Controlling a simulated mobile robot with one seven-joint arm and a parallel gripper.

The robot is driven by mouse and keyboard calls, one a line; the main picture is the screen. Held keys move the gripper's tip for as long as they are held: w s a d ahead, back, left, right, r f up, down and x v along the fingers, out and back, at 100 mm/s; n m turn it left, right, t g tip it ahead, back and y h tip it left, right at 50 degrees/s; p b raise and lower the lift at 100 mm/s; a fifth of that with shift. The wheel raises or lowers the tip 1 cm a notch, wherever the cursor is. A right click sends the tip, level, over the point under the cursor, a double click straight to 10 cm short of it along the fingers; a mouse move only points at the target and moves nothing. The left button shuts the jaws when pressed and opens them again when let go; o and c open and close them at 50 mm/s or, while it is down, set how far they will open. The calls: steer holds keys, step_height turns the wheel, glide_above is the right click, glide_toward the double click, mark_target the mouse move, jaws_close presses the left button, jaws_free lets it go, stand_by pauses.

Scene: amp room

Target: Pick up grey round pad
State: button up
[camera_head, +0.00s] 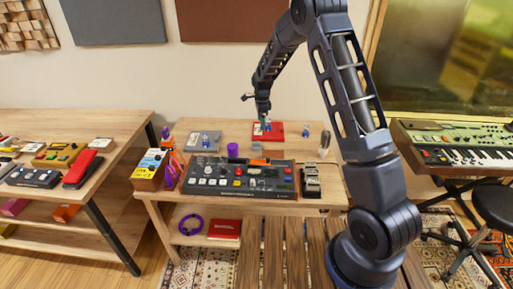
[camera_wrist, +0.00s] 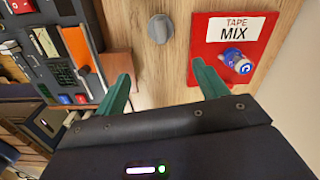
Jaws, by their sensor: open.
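The grey round pad (camera_wrist: 160,29) lies on the wooden table top in the wrist view, at the upper middle. It is a small dark grey disc with a raised ridge across it. My gripper (camera_wrist: 162,80) is open and empty, its two green fingers spread wide. The pad shows beyond the fingertips, roughly centred on the gap, and nothing touches it. In the head view my gripper (camera_head: 264,121) hangs over the back of the middle table, near a red box. I cannot clearly pick out the pad in the head view.
A red box labelled "TAPE MIX" (camera_wrist: 226,25) with a blue-and-white can on it lies right of the pad. A mixer-like device (camera_head: 236,179) fills the table's front. A purple cylinder (camera_head: 232,150) stands behind it. Bare wood surrounds the pad.

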steer(key=m, duration=0.1)
glide_above(256, 142)
step_height(256, 142, down, 5)
steer(key=shift+w+r, duration=0.15)
step_height(256, 142, down, 10)
steer(key=shift+d+f, duration=0.1)
steer(key=shift+f, duration=0.15)
steer(key=c, duration=1.1)
